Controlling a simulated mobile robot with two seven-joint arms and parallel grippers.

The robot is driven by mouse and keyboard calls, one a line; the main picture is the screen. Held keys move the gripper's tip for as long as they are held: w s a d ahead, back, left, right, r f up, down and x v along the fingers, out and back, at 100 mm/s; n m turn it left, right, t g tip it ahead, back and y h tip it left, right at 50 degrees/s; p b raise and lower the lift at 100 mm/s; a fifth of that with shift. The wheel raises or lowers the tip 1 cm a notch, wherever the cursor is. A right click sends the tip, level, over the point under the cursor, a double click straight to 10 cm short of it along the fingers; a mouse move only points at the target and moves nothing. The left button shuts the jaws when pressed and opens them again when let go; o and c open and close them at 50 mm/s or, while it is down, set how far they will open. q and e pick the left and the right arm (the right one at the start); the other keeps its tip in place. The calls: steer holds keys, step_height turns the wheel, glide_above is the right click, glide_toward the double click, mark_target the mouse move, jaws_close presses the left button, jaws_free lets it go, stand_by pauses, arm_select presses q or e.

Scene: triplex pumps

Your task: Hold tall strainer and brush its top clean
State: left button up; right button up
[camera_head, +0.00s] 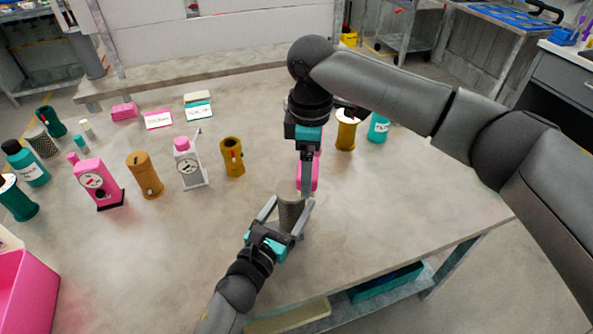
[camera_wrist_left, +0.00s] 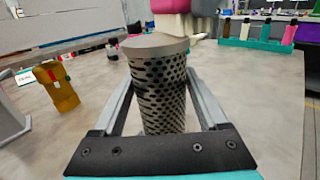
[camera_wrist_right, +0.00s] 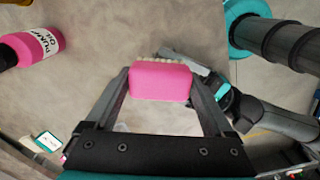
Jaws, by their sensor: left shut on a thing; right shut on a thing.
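The tall strainer (camera_head: 290,214) is a grey perforated cylinder standing upright near the table's front. It fills the middle of the left wrist view (camera_wrist_left: 160,90), with a plain rim on top. My left gripper (camera_head: 290,207) is shut around its sides. My right gripper (camera_wrist_right: 160,82) is shut on a pink brush (camera_wrist_right: 160,82) with pale bristles. The strainer's top is hidden in the right wrist view.
A gold spool (camera_head: 346,132) and teal container (camera_head: 379,128) stand behind. The table's right side is clear.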

steer(key=shift+a+r, duration=0.15)
steer(key=shift+r, duration=3.85)
arm_select(q)
steer(key=o, duration=1.3)
steer(key=shift+o, duration=0.2)
steer(key=v, duration=1.2)
